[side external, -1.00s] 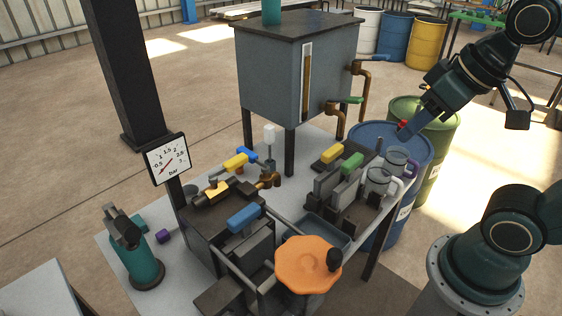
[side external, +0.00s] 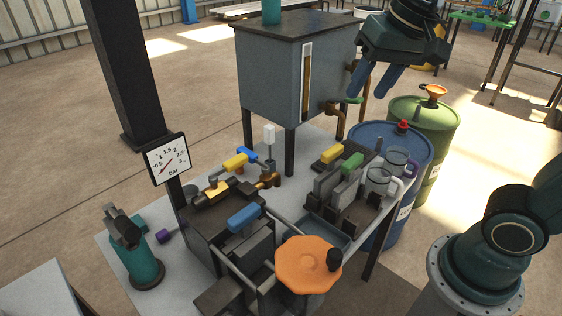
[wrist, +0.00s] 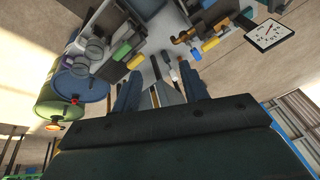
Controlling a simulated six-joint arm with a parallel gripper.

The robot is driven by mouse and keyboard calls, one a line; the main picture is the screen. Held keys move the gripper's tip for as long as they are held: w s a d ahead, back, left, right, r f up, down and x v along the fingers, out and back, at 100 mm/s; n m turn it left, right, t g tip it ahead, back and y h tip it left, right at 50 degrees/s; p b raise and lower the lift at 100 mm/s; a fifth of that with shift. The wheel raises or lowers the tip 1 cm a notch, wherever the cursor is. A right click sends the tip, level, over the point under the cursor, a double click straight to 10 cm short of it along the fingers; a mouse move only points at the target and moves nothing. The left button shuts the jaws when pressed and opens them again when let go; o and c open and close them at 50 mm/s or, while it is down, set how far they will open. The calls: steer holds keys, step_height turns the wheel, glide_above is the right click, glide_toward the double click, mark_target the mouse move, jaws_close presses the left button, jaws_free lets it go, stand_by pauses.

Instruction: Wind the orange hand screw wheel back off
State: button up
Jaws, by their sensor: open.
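The orange hand screw wheel (side external: 307,265) sits at the front edge of the press bench in the side view, with a dark knob (side external: 334,259) standing on its right rim. My gripper (side external: 378,92) is high at the upper right, beside the grey tank, far above and behind the wheel. Its two blue fingers are apart and point down with nothing between them. The fingers also show in the wrist view (wrist: 157,92). I cannot make out the wheel in the wrist view.
A grey tank (side external: 290,75) on legs stands behind the bench. Blue (side external: 410,150) and green (side external: 440,125) drums stand to the right. Clear mugs (side external: 380,180), coloured-handled blocks and a dial gauge (side external: 168,158) crowd the bench. A dark column (side external: 115,70) rises at the left.

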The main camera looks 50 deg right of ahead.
steer(key=shift+w+a+r+m, duration=0.2)
steer(key=shift+w+m, duration=0.2)
steer(key=shift+w, duration=0.4)
steer(key=shift+w+a+r+m, duration=0.15)
steer(key=shift+w+m, duration=0.25)
steer(key=shift+w, duration=0.4)
steer(key=shift+a, duration=0.15)
steer(key=c, duration=0.6)
steer(key=shift+a+f+g, duration=0.15)
steer(key=shift+a+g, duration=0.05)
steer(key=shift+g, duration=0.1)
jaws_close()
steer(key=s+a+f+n+g+h, duration=0.1)
steer(key=s+a+f+n, duration=0.1)
steer(key=a+n, duration=0.4)
steer(key=s+a+f+n+g+h, duration=0.1)
steer(key=a+f+n, duration=0.4)
steer(key=a, duration=0.5)
steer(key=s+a+f+n+g, duration=0.2)
steer(key=s+a+f+n, duration=0.2)
steer(key=a+n, duration=0.4)
steer(key=shift+n+h, duration=0.4)
steer(key=shift+n, duration=0.3)
